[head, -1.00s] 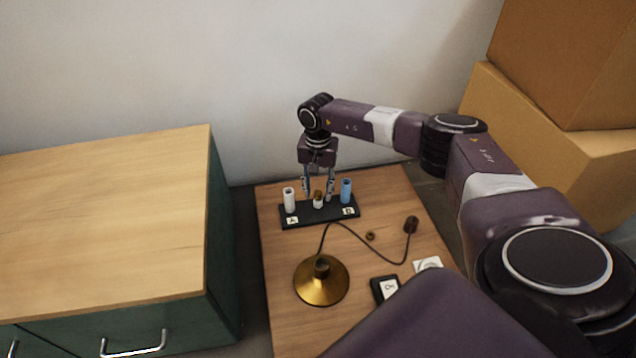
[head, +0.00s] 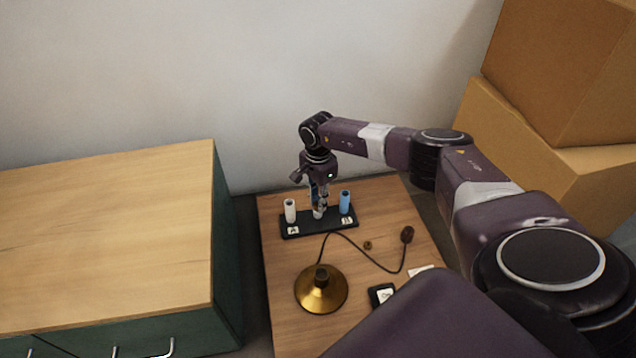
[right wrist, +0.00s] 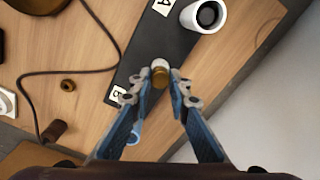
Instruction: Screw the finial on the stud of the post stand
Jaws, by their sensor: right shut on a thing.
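The black post stand (head: 320,228) lies at the back of the small wooden table, with a white post (head: 290,211) at the A end and a blue post (head: 345,203) at the B end. My right gripper (head: 319,211) points down at the middle of the stand. In the right wrist view its fingers (right wrist: 158,80) are shut on a small brass-brown piece (right wrist: 157,84), apparently the finial. A white part (right wrist: 160,65) shows right beside it, apparently the middle post. The stud and any thread contact are hidden. My left gripper is not in view.
A brass lamp base (head: 321,293) with a cord and a dark socket (head: 407,235) stands nearer on the table. A small brass ring (head: 368,245) and a dark labelled box (head: 381,295) lie to its right. A cabinet (head: 110,230) stands left; cardboard boxes (head: 560,100) stand right.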

